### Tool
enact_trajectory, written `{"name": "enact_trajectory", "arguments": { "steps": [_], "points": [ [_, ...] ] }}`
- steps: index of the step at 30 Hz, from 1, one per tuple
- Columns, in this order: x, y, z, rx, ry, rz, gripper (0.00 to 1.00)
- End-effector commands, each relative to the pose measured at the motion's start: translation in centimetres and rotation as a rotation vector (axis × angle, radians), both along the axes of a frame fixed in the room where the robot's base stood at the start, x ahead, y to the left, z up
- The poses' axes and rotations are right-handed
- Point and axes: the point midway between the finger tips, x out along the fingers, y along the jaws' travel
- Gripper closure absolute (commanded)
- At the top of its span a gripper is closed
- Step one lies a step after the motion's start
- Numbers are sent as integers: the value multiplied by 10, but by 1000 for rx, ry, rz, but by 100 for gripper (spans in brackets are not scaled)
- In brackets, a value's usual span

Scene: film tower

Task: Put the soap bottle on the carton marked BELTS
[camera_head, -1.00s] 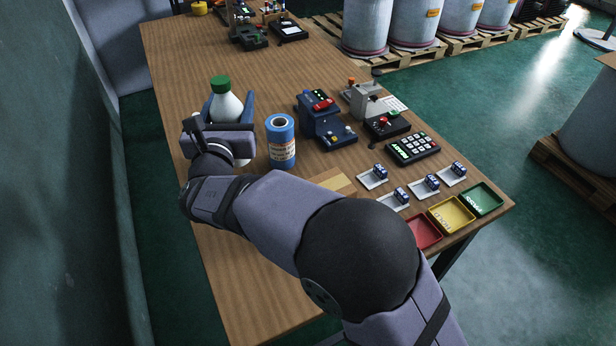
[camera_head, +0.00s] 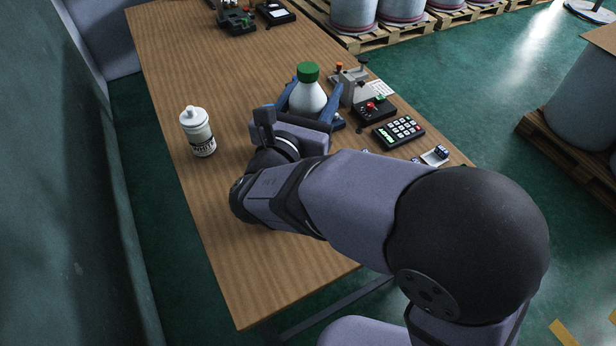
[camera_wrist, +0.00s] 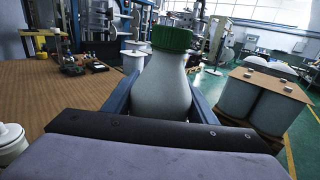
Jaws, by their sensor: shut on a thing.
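The soap bottle (camera_head: 309,99) is white with a green screw cap and stands upright in my gripper (camera_head: 311,108). My gripper is shut on it, with blue fingers on both sides of its body. In the wrist view the bottle (camera_wrist: 163,82) fills the middle, upright between the fingers. Its base is hidden by the gripper, so I cannot tell how high it is above the table. No carton marked BELTS shows in either view.
A white bottle (camera_head: 198,132) with a dark-lettered label stands left on the wooden table (camera_head: 190,60). Close right of my gripper are a grey device (camera_head: 348,84), a red-button box (camera_head: 375,108) and a keypad (camera_head: 398,132). The table's far left is clear.

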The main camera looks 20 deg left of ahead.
Motion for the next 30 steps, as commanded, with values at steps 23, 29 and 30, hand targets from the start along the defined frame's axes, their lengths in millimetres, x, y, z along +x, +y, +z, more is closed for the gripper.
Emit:
{"name": "enact_trajectory", "arguments": {
  "steps": [23, 29, 30],
  "points": [
    [0, 0, -55, 2, -3, -3, 90],
    [0, 0, -69, -3, -1, -3, 90],
    [0, 0, -74, -3, 0, -3, 90]
  ]
}}
